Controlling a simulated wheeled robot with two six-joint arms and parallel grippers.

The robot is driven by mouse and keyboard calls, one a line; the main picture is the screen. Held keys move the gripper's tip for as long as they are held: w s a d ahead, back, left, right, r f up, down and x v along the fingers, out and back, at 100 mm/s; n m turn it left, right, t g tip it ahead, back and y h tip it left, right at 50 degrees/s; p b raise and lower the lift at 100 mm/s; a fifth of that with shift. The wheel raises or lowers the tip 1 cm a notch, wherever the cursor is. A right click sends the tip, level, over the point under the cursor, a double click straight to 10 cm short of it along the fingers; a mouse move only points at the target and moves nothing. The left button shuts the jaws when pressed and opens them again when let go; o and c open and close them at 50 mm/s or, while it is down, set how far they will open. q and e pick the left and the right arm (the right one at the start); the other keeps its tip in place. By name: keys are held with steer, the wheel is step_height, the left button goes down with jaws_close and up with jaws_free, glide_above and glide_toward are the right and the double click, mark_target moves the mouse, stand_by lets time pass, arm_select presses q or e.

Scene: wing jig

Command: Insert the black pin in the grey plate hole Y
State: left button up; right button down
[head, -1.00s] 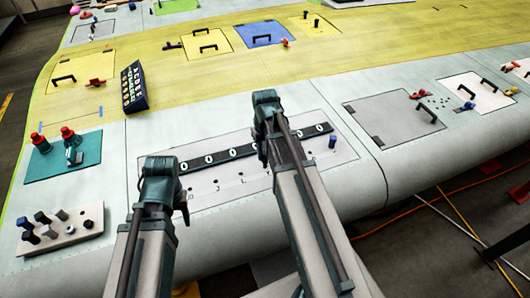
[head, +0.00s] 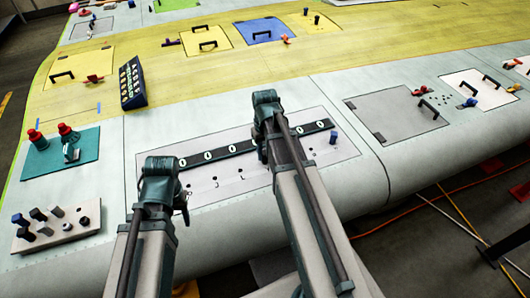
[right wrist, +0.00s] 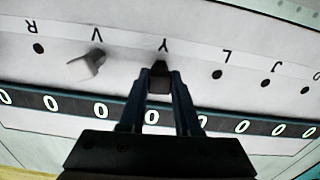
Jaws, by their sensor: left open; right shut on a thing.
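The grey plate (head: 225,190) lies on the wing panel, with a row of lettered holes along it. In the right wrist view, my right gripper (right wrist: 160,72) is shut on the black pin (right wrist: 159,85), right beside the letter Y (right wrist: 163,46). The fingers and pin hide hole Y, so I cannot tell whether the pin is in it. In the head view, the right gripper is hidden behind its own wrist. My left gripper (head: 184,210) is open near the plate's left end, mostly hidden by its arm.
A black strip with white ovals (head: 228,151) runs along the plate. A rack (head: 83,222) with several pins stands at the left. Holes L (right wrist: 217,74) and J (right wrist: 265,83) look empty.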

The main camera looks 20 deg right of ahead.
arm_select(q)
steer(key=shift+f, duration=0.35)
arm_select(e)
steer(key=shift+f, duration=0.35)
steer(key=c, duration=0.5)
jaws_free()
steer(key=shift+c, duration=0.2)
arm_select(q)
steer(key=shift+r, duration=0.15)
arm_select(e)
steer(key=shift+r, duration=0.15)
arm_select(q)
step_height(320, 180, up, 14)
steer(key=p, duration=1.3)
steer(key=shift+f, duration=0.2)
arm_select(e)
step_height(320, 180, up, 14)
steer(key=shift+f, duration=0.2)
